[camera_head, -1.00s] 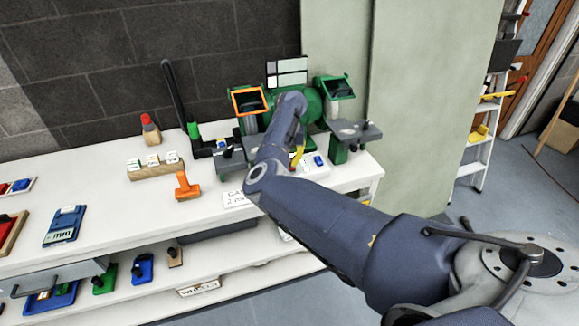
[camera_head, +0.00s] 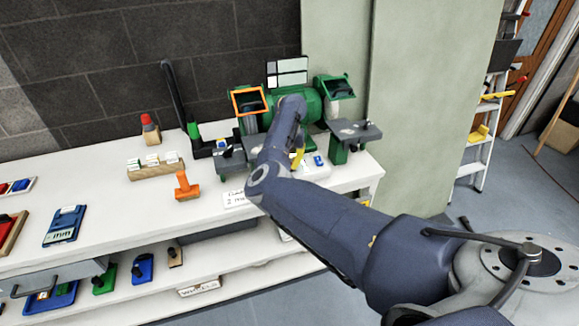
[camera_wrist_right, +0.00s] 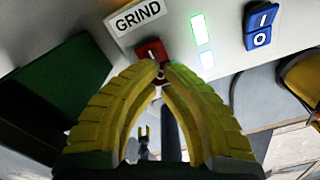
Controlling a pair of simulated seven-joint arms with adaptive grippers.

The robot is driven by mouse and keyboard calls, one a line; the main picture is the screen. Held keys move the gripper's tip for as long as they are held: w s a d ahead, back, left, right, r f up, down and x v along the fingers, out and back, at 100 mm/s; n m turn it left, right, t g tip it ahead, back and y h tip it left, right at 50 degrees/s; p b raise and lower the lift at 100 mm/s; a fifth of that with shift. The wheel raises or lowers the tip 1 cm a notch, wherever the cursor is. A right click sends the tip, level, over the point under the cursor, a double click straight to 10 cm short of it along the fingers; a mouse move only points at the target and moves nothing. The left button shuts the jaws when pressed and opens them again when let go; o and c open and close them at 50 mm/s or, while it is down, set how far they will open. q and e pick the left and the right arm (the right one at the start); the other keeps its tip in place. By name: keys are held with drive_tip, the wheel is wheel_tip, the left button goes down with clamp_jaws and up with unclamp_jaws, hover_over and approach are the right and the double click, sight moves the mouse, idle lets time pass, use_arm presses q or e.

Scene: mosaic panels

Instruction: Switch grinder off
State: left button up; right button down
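The bench grinder (camera_head: 311,103) is green, with an orange-framed eye shield on its left and a green-framed one on its right. It stands at the back right of the white bench. My right arm covers part of its front. In the right wrist view a red switch (camera_wrist_right: 150,49) sits below a GRIND label (camera_wrist_right: 138,14). My right gripper (camera_wrist_right: 161,70) has yellow fingers with the tips together, right at the lower edge of the red switch; contact is unclear. The gripper shows only partly in the head view (camera_head: 298,158). My left gripper is out of view.
A blue I/O switch (camera_wrist_right: 261,25) and a lit green strip (camera_wrist_right: 202,40) are beside the red switch. On the bench are an orange handled tool (camera_head: 186,187), a wooden block (camera_head: 155,171) and a red-topped piece (camera_head: 150,130). A ladder stands at the right.

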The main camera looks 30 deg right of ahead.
drive_tip(key=shift+f, duration=0.75)
idle(0.5)
drive_tip(key=shift+r, duration=0.1)
drive_tip(key=shift+r, duration=3.45)
